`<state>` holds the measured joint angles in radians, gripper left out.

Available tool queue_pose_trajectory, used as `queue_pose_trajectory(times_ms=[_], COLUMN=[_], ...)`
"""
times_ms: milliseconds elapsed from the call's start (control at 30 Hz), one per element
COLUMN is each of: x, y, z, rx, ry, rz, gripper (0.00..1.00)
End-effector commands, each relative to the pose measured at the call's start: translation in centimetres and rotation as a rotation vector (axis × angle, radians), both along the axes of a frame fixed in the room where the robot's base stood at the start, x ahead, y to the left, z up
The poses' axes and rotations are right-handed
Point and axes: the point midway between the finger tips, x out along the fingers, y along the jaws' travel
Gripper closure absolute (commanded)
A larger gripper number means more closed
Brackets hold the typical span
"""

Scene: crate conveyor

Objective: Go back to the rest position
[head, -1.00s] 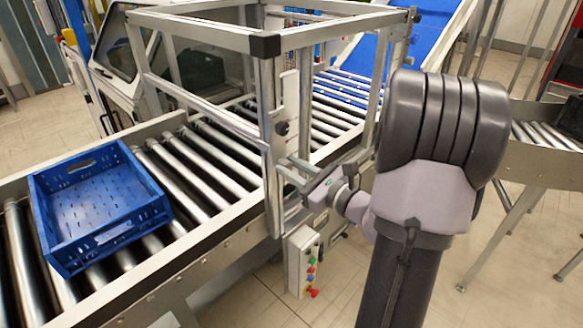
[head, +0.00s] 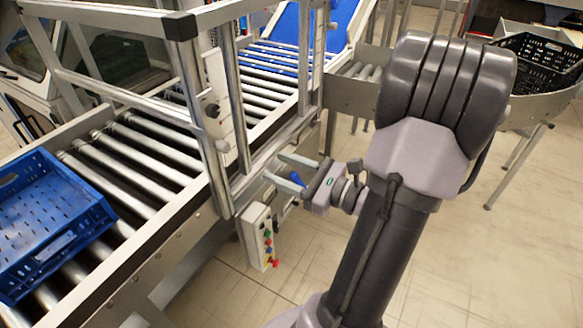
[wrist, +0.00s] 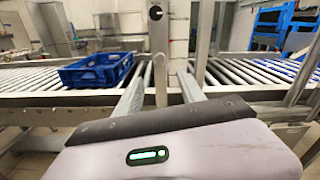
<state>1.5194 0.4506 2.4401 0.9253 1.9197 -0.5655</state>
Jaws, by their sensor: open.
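My gripper (head: 283,172) is open and empty. In the head view it points left toward the conveyor frame, just above the control box. In the wrist view its two fingers (wrist: 160,95) stand apart, with a frame post beyond them and nothing between them that I can see held. A blue crate (head: 88,214) sits on the rollers at the left of the head view, cut off by the picture edge. The same crate shows in the wrist view (wrist: 97,58) left of the fingers and looks empty.
The metal frame (head: 180,25) stands over the roller conveyor (head: 135,165), close to my gripper. A control box with coloured buttons (head: 257,235) is below. A black crate (head: 535,60) rests on the far-right conveyor. The floor (head: 470,260) at right is clear.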

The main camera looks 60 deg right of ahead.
Motion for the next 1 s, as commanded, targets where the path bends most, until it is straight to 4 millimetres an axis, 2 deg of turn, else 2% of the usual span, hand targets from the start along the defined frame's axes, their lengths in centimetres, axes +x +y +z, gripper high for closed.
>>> queue_pose_trajectory(times_ms=[100, 200, 633, 700, 767, 867, 900, 967, 1000], x=[-2.0, -2.8, -2.9, -2.2, -0.8, 1.9, 2.0, 0.8, -0.4], y=[-0.3, -0.3, -0.2, 0.8, 3.4, 12.2, 16.6, 22.7, 25.5], z=[0.1, 0.0, 0.0, 0.1, 0.5, 0.8, 0.6, -0.1, -0.6], rx=[0.0, 0.0, -0.001, -0.018, -0.064, -0.242, -0.362, -0.599, -0.778], ry=[0.0, 0.0, 0.001, 0.015, 0.052, 0.176, 0.241, 0.333, 0.379], rz=[-0.003, -0.001, 0.003, 0.042, 0.147, 0.484, 0.656, 0.92, 1.068], gripper=[0.53, 0.53, 0.53, 0.53, 0.53, 0.53, 0.53, 0.53, 0.53])
